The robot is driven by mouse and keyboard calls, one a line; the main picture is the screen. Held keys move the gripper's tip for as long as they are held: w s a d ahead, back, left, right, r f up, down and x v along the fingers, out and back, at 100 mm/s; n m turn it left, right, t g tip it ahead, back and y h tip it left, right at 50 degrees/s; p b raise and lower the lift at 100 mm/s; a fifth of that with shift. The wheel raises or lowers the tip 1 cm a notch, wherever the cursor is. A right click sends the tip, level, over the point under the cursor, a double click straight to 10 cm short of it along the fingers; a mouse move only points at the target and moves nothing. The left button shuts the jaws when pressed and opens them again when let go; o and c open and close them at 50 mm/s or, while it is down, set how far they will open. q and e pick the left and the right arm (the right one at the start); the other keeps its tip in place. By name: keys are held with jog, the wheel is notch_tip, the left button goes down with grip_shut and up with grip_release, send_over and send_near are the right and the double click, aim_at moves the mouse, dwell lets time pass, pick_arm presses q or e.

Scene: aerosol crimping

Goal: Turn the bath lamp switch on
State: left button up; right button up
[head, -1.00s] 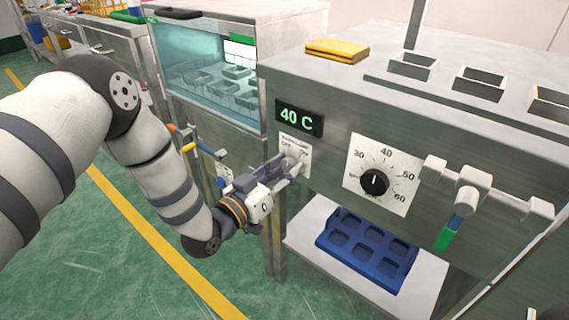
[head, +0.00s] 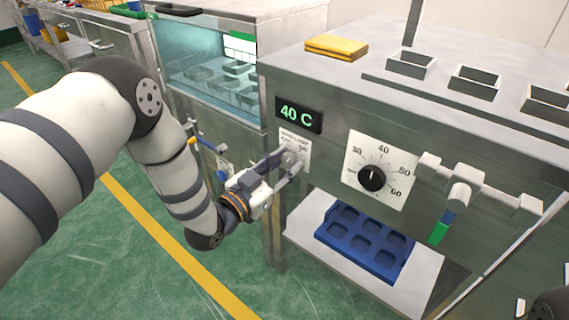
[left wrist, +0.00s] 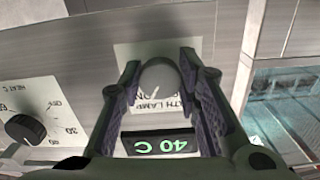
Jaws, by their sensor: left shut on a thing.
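The bath lamp switch (head: 290,157) is a round grey knob on a white label plate on the steel machine front, below the green "40 C" display (head: 299,115). My left gripper (head: 287,166) reaches it from the left and is shut on it. In the left wrist view the knob (left wrist: 160,82) sits between the two dark ridged fingers (left wrist: 162,92), with "LAMP" and "ON" lettering upside down beside it. The fingers hide part of the label, and I cannot tell clearly which mark the knob points to.
A black heat dial (head: 371,177) on a white scale is right of the switch. Further right a valve handle with a green tip (head: 439,233) sticks out. A blue tray (head: 364,243) lies on the shelf below. A glass-fronted bath (head: 207,68) stands at the left.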

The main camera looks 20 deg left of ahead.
pick_arm(q)
jog(key=o, duration=1.1)
jog(key=shift+o, duration=0.2)
jog(key=v, duration=1.2)
